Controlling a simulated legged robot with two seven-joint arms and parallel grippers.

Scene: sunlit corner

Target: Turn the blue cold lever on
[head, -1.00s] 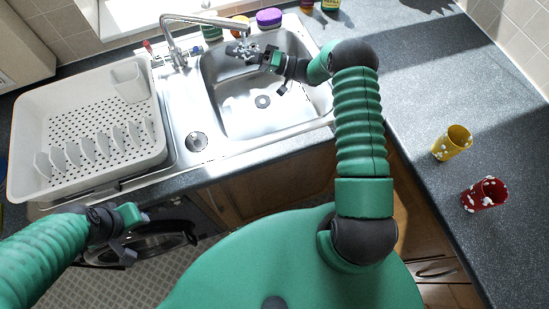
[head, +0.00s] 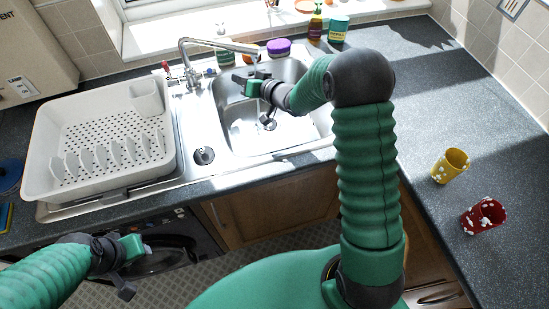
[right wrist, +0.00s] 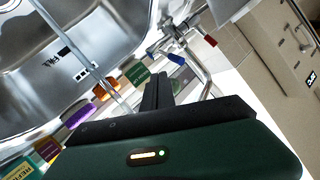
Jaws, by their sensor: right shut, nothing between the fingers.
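The blue cold lever (head: 209,72) is on the right side of the chrome mixer tap (head: 190,72) behind the sink. In the right wrist view the blue lever (right wrist: 176,59) shows just beyond my fingers. The red lever (head: 166,66) is on the tap's left side. My right gripper (head: 240,77) is shut and empty, over the sink bowl to the right of the blue lever, with a gap between them. In the right wrist view its fingers (right wrist: 157,90) point towards the tap. My left gripper (head: 132,268) is low at the front left, away from the tap; its jaws are unclear.
The tap's spout (head: 225,46) arches above my right gripper. A white dish rack (head: 50,150) stands left of the sink. A purple-topped sponge or pot (head: 279,48) and bottles (head: 339,30) are behind it. Yellow (head: 450,166) and red (head: 484,216) cups stand on the right worktop.

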